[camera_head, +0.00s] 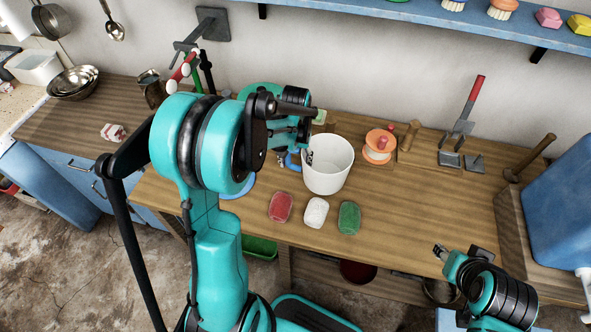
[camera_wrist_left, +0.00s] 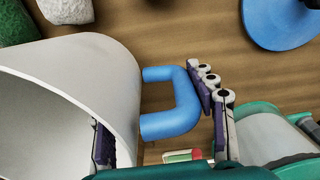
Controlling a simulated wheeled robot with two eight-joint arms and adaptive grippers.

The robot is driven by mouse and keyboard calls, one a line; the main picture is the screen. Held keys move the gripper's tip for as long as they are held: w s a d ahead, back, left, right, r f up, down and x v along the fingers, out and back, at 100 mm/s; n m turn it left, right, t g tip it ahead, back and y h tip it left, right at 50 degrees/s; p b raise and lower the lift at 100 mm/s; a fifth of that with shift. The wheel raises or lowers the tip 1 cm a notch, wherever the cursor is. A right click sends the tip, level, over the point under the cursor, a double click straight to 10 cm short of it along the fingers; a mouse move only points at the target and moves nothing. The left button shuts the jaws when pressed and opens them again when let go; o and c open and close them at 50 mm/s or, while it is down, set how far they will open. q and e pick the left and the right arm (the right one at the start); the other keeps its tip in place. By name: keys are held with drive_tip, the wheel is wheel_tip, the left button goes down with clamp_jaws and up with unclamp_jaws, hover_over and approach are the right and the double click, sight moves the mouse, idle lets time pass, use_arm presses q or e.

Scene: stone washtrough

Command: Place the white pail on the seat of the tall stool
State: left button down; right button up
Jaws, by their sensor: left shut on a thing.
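The white pail (camera_head: 328,168) stands upright on the wooden worktop, or very close above it; contact is unclear. Its blue handle (camera_wrist_left: 185,104) is on the side facing my left arm. My left gripper (camera_head: 303,157) is shut on the pail on its handle side. In the left wrist view, one finger is inside the white wall (camera_wrist_left: 118,75) and the other is outside, beyond the handle. My right gripper (camera_head: 460,252) is low at the right by the worktop's front edge, its fingers apart and empty. I cannot make out the tall stool.
Red (camera_head: 281,207), white (camera_head: 316,212) and green (camera_head: 349,217) soap-like blocks lie in front of the pail. An orange spool-like object (camera_head: 379,147) stands close to its right. A blue container (camera_head: 560,215) is at the far right. Worktop (camera_head: 420,205) is clear right of the blocks.

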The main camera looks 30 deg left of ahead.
sight(296, 166)
use_arm(q)
drive_tip(key=shift+f+b, duration=0.65)
drive_tip(key=shift+f, duration=1.05)
drive_tip(key=shift+f, duration=0.2)
drive_tip(key=c, duration=0.5)
unclamp_jaws()
drive_tip(key=shift+c, duration=0.2)
drive_tip(key=shift+r, duration=0.1)
